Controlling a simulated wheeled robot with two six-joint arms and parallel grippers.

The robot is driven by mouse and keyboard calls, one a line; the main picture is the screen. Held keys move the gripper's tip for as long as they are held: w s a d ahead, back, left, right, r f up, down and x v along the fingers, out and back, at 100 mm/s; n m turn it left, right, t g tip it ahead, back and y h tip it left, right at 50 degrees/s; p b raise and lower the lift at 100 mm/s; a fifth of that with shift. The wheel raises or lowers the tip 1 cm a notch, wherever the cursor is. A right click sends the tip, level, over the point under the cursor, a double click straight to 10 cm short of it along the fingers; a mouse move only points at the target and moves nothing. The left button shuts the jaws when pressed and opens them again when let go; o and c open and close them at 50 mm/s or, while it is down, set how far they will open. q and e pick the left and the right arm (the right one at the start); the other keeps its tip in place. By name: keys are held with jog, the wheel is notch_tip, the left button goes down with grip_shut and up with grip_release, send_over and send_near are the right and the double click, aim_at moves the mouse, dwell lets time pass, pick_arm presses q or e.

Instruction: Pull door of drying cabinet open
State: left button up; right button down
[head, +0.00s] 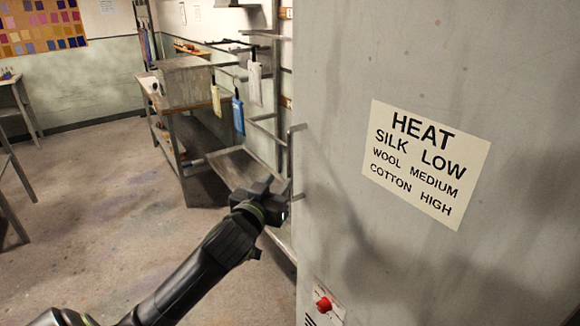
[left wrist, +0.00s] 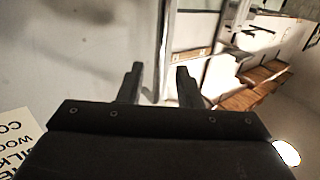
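The drying cabinet's grey door (head: 400,60) fills the right of the head view and shows no clear gap. It carries a HEAT label (head: 426,165). A vertical metal bar handle (head: 290,155) stands off near its left edge. My left gripper (head: 284,189) is at the handle's lower end. In the left wrist view, the two fingers of the left gripper (left wrist: 160,72) are spread apart. The handle bar (left wrist: 163,45) lies between their tips in the picture, with space on both sides; I cannot tell how deep it sits. My right gripper is not in view.
A red knob (head: 324,304) sits low on the cabinet front. Left of the cabinet stand a metal rack with hanging tags (head: 238,115) and a workbench (head: 170,130) with a grey box (head: 186,80). The floor (head: 100,190) at left is clear.

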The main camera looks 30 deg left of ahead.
aim_at(289, 169)
pick_arm(q)
jog(key=w, duration=0.2)
jog(key=w+a+p, duration=0.1)
jog(key=w, duration=0.5)
jog(key=shift+w+a, duration=0.1)
jog(key=shift+a, duration=0.2)
grip_shut()
